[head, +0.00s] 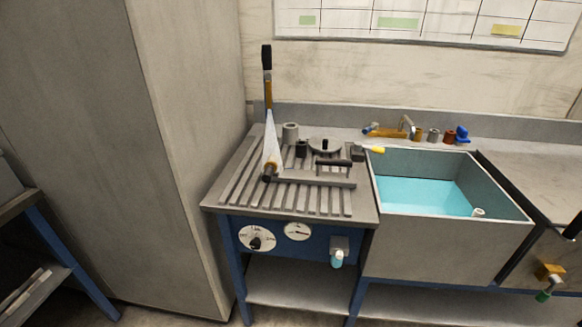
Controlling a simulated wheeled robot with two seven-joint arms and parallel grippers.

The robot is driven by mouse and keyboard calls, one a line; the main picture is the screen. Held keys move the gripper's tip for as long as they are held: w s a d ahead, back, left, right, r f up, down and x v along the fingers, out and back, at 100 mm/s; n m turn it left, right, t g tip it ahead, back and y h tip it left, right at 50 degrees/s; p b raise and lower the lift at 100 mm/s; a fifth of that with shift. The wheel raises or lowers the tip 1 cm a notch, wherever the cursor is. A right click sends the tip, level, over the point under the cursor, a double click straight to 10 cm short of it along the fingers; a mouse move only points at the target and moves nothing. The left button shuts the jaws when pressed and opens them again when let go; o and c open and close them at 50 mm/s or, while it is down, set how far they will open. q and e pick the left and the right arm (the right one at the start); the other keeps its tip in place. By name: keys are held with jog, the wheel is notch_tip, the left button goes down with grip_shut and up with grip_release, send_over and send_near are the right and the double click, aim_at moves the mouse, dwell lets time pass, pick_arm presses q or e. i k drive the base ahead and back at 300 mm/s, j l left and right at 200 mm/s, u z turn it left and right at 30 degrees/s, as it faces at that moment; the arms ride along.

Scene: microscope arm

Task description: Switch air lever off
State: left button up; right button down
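No label in the head view marks the air lever, so I cannot tell which part it is. A tall lever (268,88) with a black grip stands upright at the back left of the slatted worktop. A small yellow-tipped lever (377,150) lies at the sink's back left corner. A blue-handled valve (462,134) sits behind the sink. A brass fitting (550,271) with a green end is low on the right. Neither of my grippers is in view.
The slatted worktop (230,200) carries metal fittings, with two dials (256,238) on its blue front. The sink (440,245) holds blue water. A tall grey cabinet (185,150) stands to the left. A shelf (35,250) is at far left. The floor in front is mostly out of view.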

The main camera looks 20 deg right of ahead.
aim_at(371, 149)
jog(key=z, duration=1.4)
jog(key=k+l+z, duration=0.15)
jog(key=l, duration=0.55)
jog(key=l+z, duration=0.2)
jog(key=l, duration=0.55)
